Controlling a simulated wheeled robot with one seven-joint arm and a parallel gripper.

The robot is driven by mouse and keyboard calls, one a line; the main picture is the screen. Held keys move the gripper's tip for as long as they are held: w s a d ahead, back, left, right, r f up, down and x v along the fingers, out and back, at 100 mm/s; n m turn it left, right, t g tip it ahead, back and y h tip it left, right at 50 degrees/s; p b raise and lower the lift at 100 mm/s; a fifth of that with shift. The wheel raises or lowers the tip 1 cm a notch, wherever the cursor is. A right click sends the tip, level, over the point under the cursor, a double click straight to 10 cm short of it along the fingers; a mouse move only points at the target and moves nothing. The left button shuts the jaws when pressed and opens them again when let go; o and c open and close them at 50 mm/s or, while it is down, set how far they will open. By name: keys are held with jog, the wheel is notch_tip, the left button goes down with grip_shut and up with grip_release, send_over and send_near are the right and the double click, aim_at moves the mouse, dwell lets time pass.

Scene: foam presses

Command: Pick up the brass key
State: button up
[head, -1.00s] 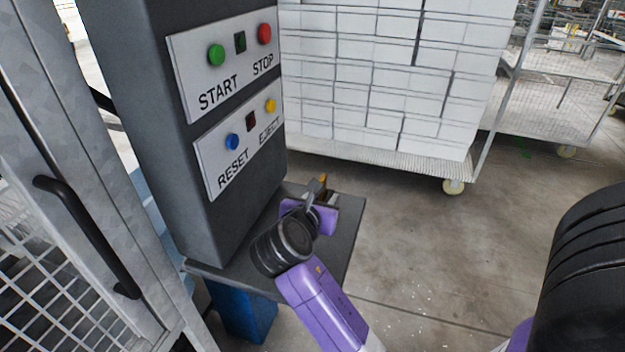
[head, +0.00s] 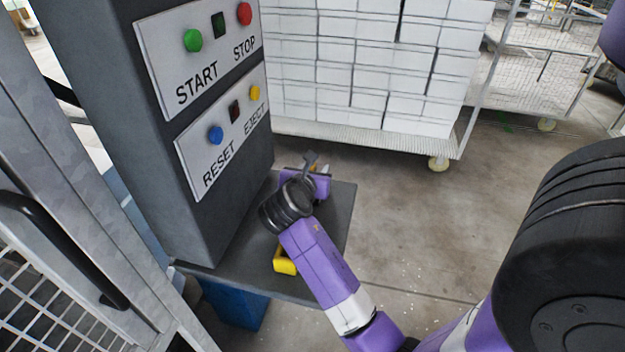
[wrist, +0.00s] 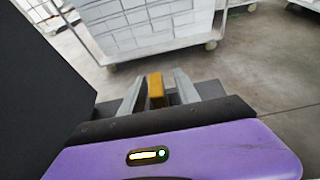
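The brass key shows in the wrist view as an upright orange-brown block (wrist: 155,88) between my two grey fingers. In the head view only a small orange bit (head: 314,169) of it shows beside my gripper. My gripper (head: 311,160) is over the far end of the dark shelf. In the wrist view my gripper (wrist: 159,82) is open, with the fingers on either side of the block and a gap on each side. Whether the block touches the shelf is hidden behind the purple gripper body.
The dark shelf (head: 338,215) juts from the grey control column (head: 170,140) with its labelled buttons. A yellow piece (head: 285,262) lies on the shelf beside my arm. A cart of white boxes (head: 350,80) stands behind. A mesh door (head: 40,300) is at left. Floor at right is clear.

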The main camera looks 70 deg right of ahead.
grip_shut()
jog(key=shift+r, duration=0.15)
dwell(0.4)
